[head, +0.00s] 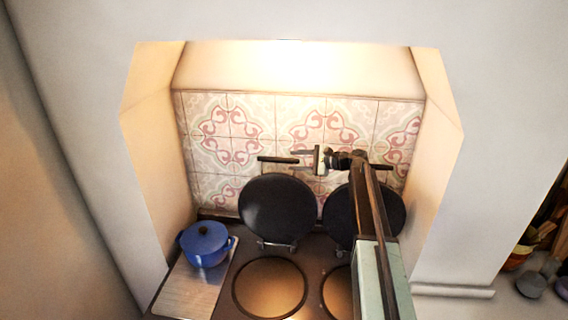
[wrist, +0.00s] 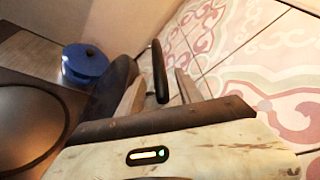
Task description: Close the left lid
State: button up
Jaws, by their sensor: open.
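The left lid (head: 277,208) is a round dark lid standing raised on its hinge behind the left hotplate (head: 269,287). Its black bar handle (head: 278,160) sticks up at the top, before the tiled wall. My gripper (head: 296,160) is open, with its fingers pointing left at the right end of this handle. In the wrist view the handle (wrist: 159,72) shows between my two fingers (wrist: 158,90); I cannot tell whether they touch it. The lid's dark edge (wrist: 113,85) is partly hidden behind a finger.
A second raised lid (head: 390,215) stands at the right, partly hidden by my arm. A blue lidded pot (head: 205,243) sits on the left of the stove, also in the wrist view (wrist: 84,63). Alcove walls close in both sides; the left hotplate is clear.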

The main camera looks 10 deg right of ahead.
aim_at(290, 161)
jog(key=b+x, duration=0.1)
jog(key=x, duration=0.5)
jog(key=shift+s+a, duration=0.1)
jog(key=shift+a, duration=0.05)
jog(key=shift+c, duration=0.2)
grip_shut()
jog(key=shift+s+f, duration=0.1)
jog(key=shift+s, duration=0.05)
dwell(0.8)
